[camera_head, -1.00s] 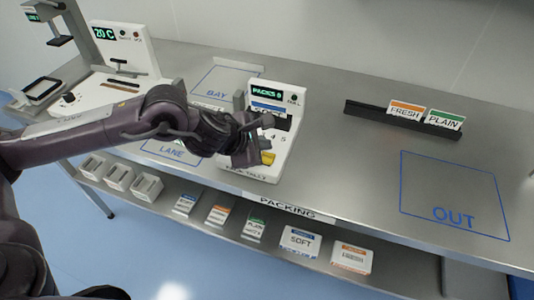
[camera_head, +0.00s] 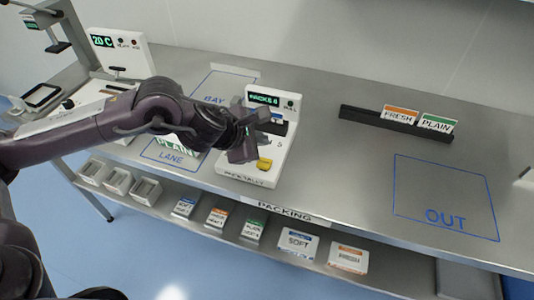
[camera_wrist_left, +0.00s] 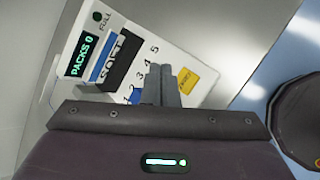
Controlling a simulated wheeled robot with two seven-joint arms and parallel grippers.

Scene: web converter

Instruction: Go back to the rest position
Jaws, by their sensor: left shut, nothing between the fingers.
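My left gripper (camera_head: 252,135) is shut and empty, held over the left side of the white pack tally unit (camera_head: 240,172). It hides part of the unit's face. In the left wrist view its closed fingers (camera_wrist_left: 161,82) lie in front of the numbered row, beside the yellow button (camera_wrist_left: 185,80). A SOFT card (camera_wrist_left: 110,62) stands in the unit's dark holder, and the display (camera_wrist_left: 83,52) reads PACKS 0. My right gripper is not in view.
A PLAIN card (camera_head: 177,146) lies in the LANE outline, partly behind my arm. A dark rack (camera_head: 365,114) holds FRESH and PLAIN cards. The OUT outline (camera_head: 445,197) is empty. White bins (camera_head: 118,181) and several packs stand on the lower shelf. A white temperature unit (camera_head: 122,50) stands at the back left.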

